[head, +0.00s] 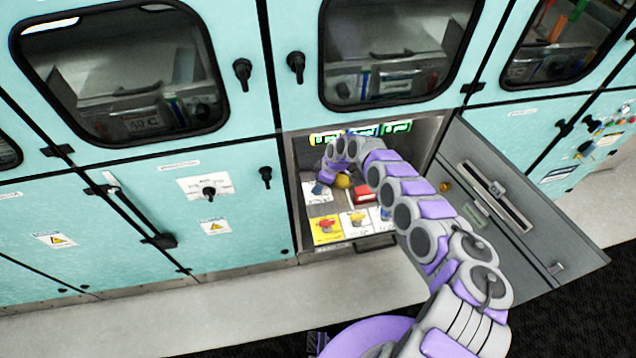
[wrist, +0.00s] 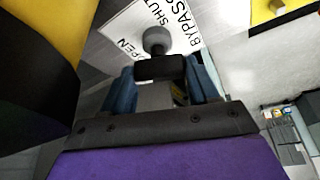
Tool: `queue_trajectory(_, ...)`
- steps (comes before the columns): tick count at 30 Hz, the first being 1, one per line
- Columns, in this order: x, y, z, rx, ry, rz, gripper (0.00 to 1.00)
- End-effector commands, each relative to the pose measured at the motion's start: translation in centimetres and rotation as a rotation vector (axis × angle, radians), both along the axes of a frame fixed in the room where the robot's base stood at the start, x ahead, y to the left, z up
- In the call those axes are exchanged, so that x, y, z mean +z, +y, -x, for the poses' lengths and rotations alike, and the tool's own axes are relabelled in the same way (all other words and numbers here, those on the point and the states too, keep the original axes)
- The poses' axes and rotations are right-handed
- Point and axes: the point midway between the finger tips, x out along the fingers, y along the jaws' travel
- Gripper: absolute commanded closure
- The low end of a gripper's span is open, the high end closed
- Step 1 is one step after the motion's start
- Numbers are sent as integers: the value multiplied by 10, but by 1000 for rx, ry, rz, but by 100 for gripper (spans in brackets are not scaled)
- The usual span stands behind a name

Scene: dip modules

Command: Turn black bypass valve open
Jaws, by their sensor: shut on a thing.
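The black bypass valve (wrist: 160,68) shows in the wrist view as a dark crosswise handle with a round grey hub behind it. It sits on a white plate (wrist: 188,14) lettered BYPASS, SHUT and OPEN. My gripper (wrist: 163,88) is shut on the handle, with one blue finger on each side. The handle's far part is partly hidden, and I cannot tell its exact setting. In the head view my gripper (head: 324,183) is inside the open compartment, over the white plate (head: 317,197), and the valve is hidden behind it.
A yellow knob (head: 343,181) and a red part (head: 365,192) are close beside my gripper. Yellow and white valve plates (head: 327,230) lie nearer the compartment's front. The grey door (head: 520,215) hangs open at right. Teal cabinets (head: 100,225) flank the compartment.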

Motion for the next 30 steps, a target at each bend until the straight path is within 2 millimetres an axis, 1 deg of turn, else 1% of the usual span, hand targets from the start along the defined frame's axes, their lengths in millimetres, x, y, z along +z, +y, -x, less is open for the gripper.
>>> queue_trajectory(1, -2, -3, 0, 0, 3, 5, 71)
queue_trajectory(9, -2, -4, 0, -1, 3, 6, 71)
queue_trajectory(10, -2, -4, 0, -1, 3, 6, 40)
queue_trajectory(18, -1, -2, 1, -1, 2, 4, 15)
queue_trajectory(26, 0, -1, 1, -5, 1, 3, 15)
queue_trajectory(30, 3, -1, 2, -46, 2, 3, 15)
